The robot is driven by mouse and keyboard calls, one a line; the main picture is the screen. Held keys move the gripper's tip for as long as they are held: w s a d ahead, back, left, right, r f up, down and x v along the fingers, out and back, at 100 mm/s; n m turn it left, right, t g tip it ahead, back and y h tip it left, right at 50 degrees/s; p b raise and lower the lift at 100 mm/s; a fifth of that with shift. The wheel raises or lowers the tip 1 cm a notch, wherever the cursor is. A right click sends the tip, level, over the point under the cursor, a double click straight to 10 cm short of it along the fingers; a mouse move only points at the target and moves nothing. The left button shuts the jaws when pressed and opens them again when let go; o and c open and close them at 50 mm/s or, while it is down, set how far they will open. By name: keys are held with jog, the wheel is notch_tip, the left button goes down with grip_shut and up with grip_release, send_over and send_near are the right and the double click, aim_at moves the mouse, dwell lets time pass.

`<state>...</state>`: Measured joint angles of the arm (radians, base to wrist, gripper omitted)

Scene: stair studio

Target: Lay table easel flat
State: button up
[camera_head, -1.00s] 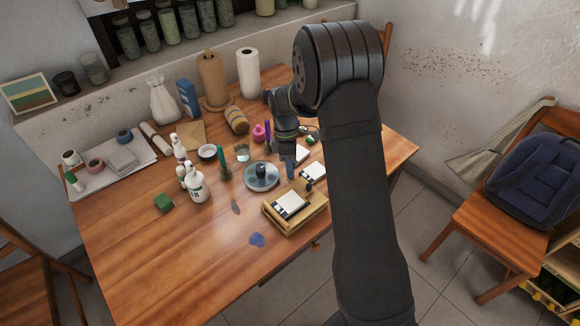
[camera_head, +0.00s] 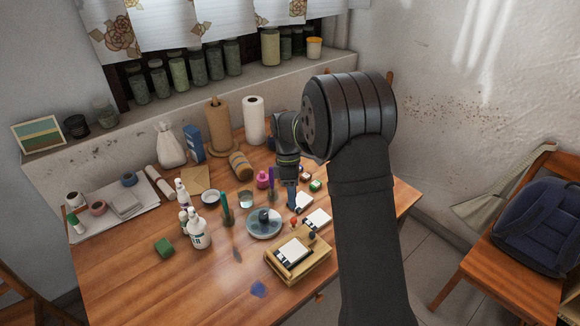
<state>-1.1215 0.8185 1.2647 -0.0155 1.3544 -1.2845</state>
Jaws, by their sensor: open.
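A low wooden stand (camera_head: 320,262) lies near the table's front right edge, with a white dark-edged panel (camera_head: 293,252) on top. It looks like the table easel, but I cannot be sure. The panel's exact tilt is hard to tell from here. My gripper (camera_head: 292,203) points down over the table, behind the stand and apart from it. It is open and appears to hold nothing. Its fingertips are small and partly lost among the items around them.
A round grey-blue dish (camera_head: 253,231), a white card (camera_head: 318,219), bottles (camera_head: 198,235) and small paint jars (camera_head: 316,186) crowd around my gripper. Paper rolls (camera_head: 254,120) stand behind. The table's front left is mostly clear. A chair with a backpack (camera_head: 540,225) stands right.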

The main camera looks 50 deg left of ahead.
jog(key=v, duration=1)
jog(key=shift+r, duration=0.2)
jog(key=x, duration=1.7)
jog(key=shift+f, duration=0.25)
jog(key=shift+r, duration=0.1)
jog(key=v, duration=1.7)
jog(key=x, duration=1.7)
jog(key=shift+s+r+t, duration=0.15)
jog(key=shift+s+r, duration=0.2)
jog(key=shift+r, duration=0.2)
jog(key=shift+s+r+t, duration=0.15)
jog(key=shift+s+r, duration=0.25)
jog(key=shift+r, duration=0.2)
jog(key=shift+s+a+r+m+t, duration=0.1)
jog(key=shift+s+r+m+t, duration=0.05)
jog(key=shift+s+r+t, duration=0.8)
jog(key=shift+s+a+r+m+t, duration=0.15)
jog(key=shift+s+r+t, duration=0.55)
jog(key=shift+r+t, duration=0.45)
